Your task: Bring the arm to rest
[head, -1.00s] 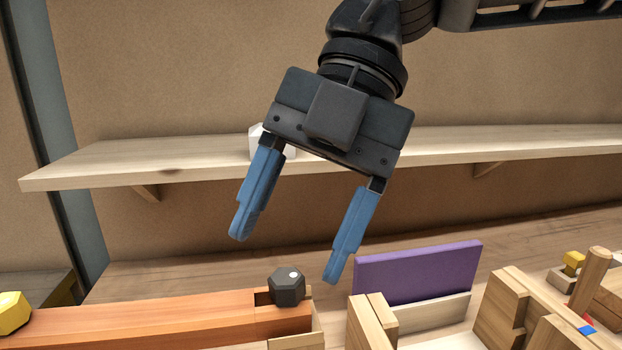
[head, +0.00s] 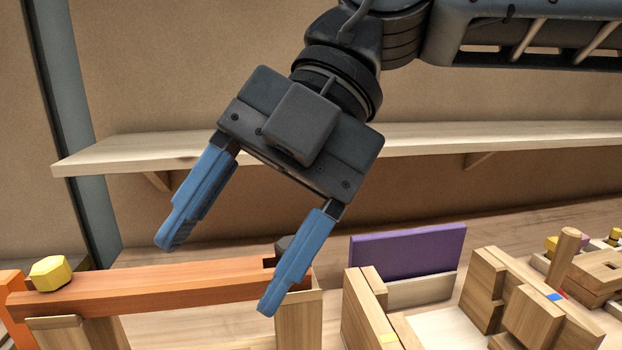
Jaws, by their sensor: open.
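My gripper (head: 218,278) is in the head view, tilted, with its two blue fingers pointing down and to the left. The fingers are wide apart with nothing between them. One fingertip appears in front of the right part of an orange-brown wooden beam (head: 160,286); I cannot tell whether they touch. A dark many-sided knob (head: 283,243) on that beam is partly hidden behind the right finger. My arm reaches in from the upper right.
A yellow knob (head: 50,273) sits at the beam's left end. A wooden post (head: 298,325) stands under its right end. A purple panel (head: 408,250) and wooden blocks (head: 490,290) stand to the right. A pale shelf (head: 105,155) runs along the wall behind.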

